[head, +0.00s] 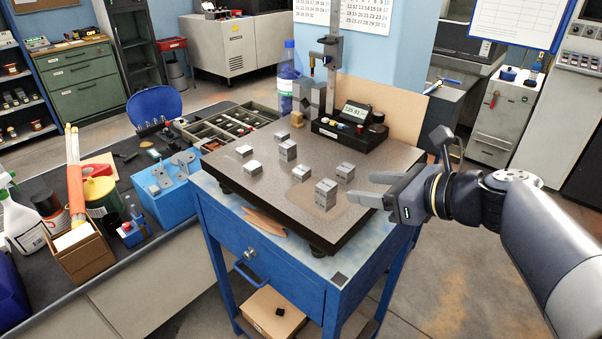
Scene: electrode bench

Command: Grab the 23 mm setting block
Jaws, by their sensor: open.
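Several grey metal setting blocks stand apart on the dark stone plate (222,168). The largest-looking block (326,194) is near the plate's front right. Others are a block behind it (345,172), one left of that (301,173), a taller one (288,150), and smaller ones at the left (252,169) and back (282,136). Size marks are too small to read, so I cannot tell which is the 23 mm block. My gripper (361,188) is open and empty, pointing left over the plate's right edge, right of the largest-looking block and apart from it.
A height gauge column (332,70) and a box with a digital display (352,125) stand at the plate's back. The plate rests on a blue cabinet (262,262). A cluttered dark bench (140,160) with trays and bottles lies at the left.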

